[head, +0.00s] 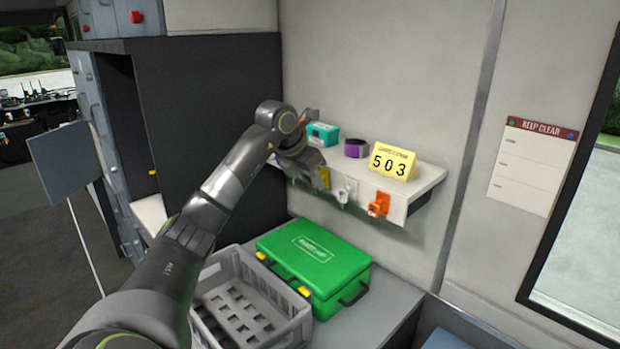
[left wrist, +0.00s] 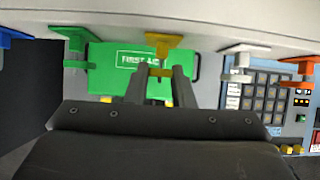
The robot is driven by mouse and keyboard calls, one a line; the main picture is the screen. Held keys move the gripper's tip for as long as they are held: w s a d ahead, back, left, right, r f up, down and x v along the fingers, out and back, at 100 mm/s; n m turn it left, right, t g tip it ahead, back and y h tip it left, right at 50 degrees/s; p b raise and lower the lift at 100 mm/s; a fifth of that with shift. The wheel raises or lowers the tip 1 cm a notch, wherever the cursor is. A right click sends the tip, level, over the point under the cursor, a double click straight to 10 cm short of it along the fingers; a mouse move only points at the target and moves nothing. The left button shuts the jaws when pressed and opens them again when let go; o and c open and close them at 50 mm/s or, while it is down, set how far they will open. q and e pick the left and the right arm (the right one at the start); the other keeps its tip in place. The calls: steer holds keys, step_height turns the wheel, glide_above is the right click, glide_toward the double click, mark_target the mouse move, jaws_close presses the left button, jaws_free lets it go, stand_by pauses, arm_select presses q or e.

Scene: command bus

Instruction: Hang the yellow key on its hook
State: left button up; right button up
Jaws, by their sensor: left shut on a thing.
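My left gripper (head: 318,165) is up at the front edge of the wall shelf (head: 415,195). In the left wrist view its two fingers (left wrist: 163,84) are shut on the yellow key (left wrist: 160,73), of which only a small part shows. The yellow hook (left wrist: 172,41) is on the shelf edge, right by the fingertips and the key. I cannot tell whether the key touches or sits on the hook. In the head view a bit of yellow shows beside the gripper; the arm hides the rest. My right gripper is not in view.
Beside the yellow hook are a green hook (left wrist: 75,35), a white hook (head: 346,188) and an orange hook (head: 380,203), with like-coloured pieces on them. On the shelf stand a teal box (head: 323,134), purple roll (head: 356,148) and yellow 503 sign (head: 392,161). Below are a green first-aid case (head: 315,255) and grey crate (head: 290,328).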

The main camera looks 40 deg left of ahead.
arm_select(q)
steer(key=shift+w+f, duration=0.1)
steer(key=shift+f, duration=0.05)
stand_by(0.5)
steer(key=o, duration=1)
steer(key=shift+w+p+v, duration=0.25)
steer(key=shift+p+v, duration=0.45)
steer(key=shift+v, duration=0.65)
steer(key=p+v, duration=0.1)
steer(key=v, duration=0.1)
steer(key=p+v, duration=0.1)
steer(key=v, duration=0.1)
steer(key=w+p+v, duration=0.1)
steer(key=v, duration=0.1)
steer(key=shift+r, duration=0.55)
stand_by(0.3)
